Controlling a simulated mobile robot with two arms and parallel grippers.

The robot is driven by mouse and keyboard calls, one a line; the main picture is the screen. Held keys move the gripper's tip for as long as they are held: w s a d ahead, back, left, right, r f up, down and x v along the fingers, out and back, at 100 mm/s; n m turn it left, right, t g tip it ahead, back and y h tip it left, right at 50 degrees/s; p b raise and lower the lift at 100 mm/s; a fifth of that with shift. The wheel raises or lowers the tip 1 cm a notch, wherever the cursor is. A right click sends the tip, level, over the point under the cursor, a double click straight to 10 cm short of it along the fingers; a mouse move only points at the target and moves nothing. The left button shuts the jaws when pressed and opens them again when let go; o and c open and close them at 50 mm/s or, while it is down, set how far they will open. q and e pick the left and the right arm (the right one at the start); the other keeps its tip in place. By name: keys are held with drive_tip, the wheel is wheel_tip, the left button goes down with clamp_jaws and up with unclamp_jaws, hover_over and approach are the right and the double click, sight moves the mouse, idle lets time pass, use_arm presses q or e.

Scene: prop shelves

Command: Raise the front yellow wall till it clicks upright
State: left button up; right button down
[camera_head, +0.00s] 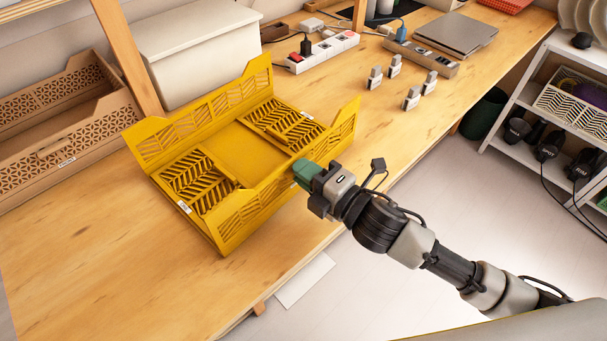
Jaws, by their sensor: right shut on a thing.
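A yellow folding crate (237,157) sits on the wooden table. Its back wall (197,113) stands up. Two slatted end panels, left (197,181) and right (283,124), lie folded down inside. The front yellow wall (243,218) stands up along the near edge and looks about upright; whether it is locked cannot be seen. My right gripper (307,173), with green fingertips, is shut on the middle of the front wall's upper edge and hides that part. My left gripper is not in view.
A brown latticed crate (66,138) stands at left and a white box (195,50) behind. Power strips (323,52), several small grey items (394,66) and a laptop-like slab (456,34) lie farther back. The table's front left is clear. A white shelf (518,94) stands at right.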

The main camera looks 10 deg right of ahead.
idle(0.3)
drive_tip(key=c, duration=1.2)
unclamp_jaws()
drive_tip(key=shift+s+d, duration=0.1)
drive_tip(key=b+v, duration=0.1)
drive_tip(key=v, duration=0.9)
drive_tip(key=shift+s+d+b, duration=0.2)
drive_tip(key=shift+s+b, duration=0.1)
